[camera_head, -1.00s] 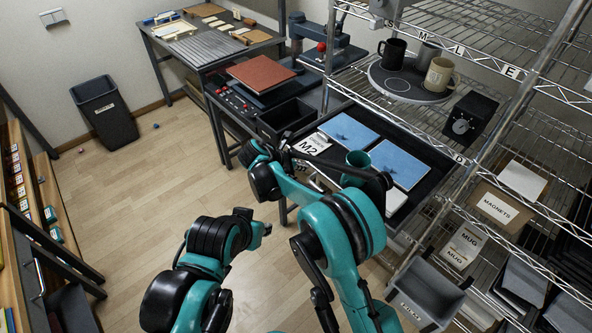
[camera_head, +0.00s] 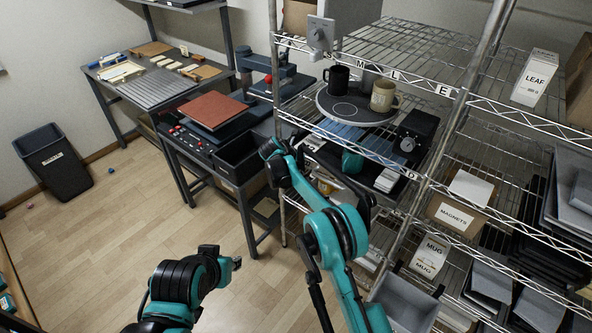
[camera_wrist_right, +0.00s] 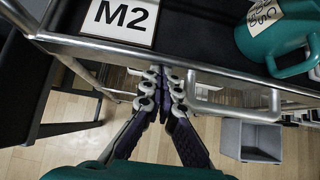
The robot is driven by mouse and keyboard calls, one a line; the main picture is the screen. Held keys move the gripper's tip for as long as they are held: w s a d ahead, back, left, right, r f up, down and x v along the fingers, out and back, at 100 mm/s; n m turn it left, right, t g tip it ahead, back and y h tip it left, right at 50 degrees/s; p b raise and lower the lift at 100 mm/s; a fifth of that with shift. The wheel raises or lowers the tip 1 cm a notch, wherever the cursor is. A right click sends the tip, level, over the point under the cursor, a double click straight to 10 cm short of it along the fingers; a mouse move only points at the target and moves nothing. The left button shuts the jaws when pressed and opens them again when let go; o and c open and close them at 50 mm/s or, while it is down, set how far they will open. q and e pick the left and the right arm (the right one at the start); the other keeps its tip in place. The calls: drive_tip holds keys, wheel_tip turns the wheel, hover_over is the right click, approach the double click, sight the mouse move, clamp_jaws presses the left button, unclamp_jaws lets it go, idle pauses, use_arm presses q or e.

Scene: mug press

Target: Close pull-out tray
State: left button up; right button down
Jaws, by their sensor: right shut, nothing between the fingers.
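The pull-out tray (camera_head: 328,159) sits mostly under the wire shelf in the head view, its front part still showing. In the right wrist view its dark floor (camera_wrist_right: 205,32) fills the top, with a grey front rail and a bar handle (camera_wrist_right: 235,108). An M2 card (camera_wrist_right: 120,17) and a teal mug (camera_wrist_right: 280,45) with a tag are on it. My right gripper (camera_wrist_right: 164,80) is shut and empty at the front rail, left of the handle; I cannot tell whether it touches. My left gripper (camera_head: 236,263) is low over the floor, away from the tray; its fingers are unclear.
The wire shelf above holds a round grey board (camera_head: 325,103) with mugs and a black dial box (camera_head: 414,133). A bench with a press and red pad (camera_head: 212,110) stands left. A grey bin (camera_head: 405,302) is below right.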

drive_tip(key=shift+w+d, duration=0.7)
drive_tip(key=shift+w, duration=0.2)
drive_tip(key=shift+r, duration=0.1)
drive_tip(key=shift+w+d+r, duration=0.1)
